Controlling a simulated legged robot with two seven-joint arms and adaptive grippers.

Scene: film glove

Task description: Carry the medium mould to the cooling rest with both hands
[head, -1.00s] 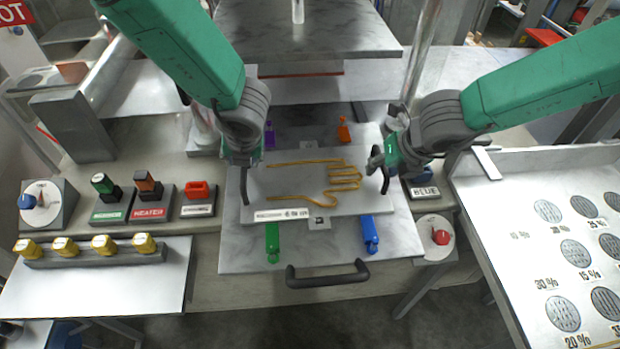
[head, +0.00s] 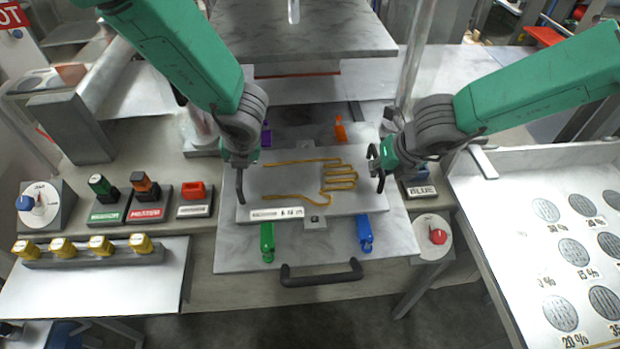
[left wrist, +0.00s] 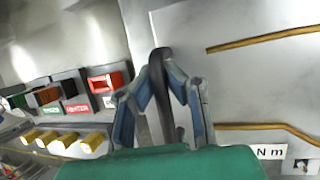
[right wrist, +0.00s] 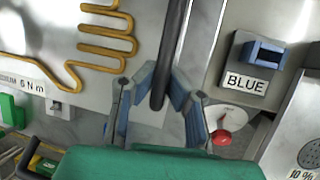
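The medium mould (head: 290,185) is a flat grey plate with a gold hand outline and a white label. It lies level in the press, on the metal plate (head: 235,255). A dark side handle shows in the left wrist view (left wrist: 160,62) and another in the right wrist view (right wrist: 174,35). My left gripper (head: 239,170) is at the mould's left edge, its fingers closed around that handle. My right gripper (head: 378,160) is at the right edge, its fingers closed around the other. I cannot tell which surface is the cooling rest.
Green (head: 267,242), blue (head: 364,233), purple (head: 266,134) and orange (head: 340,130) clamps stand around the mould. A grey slab (head: 300,35) is behind. Stamps (head: 145,190) and yellow-capped pieces (head: 62,247) are left; a dial with a red knob (head: 438,236) and a sloped panel (head: 500,240) are right.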

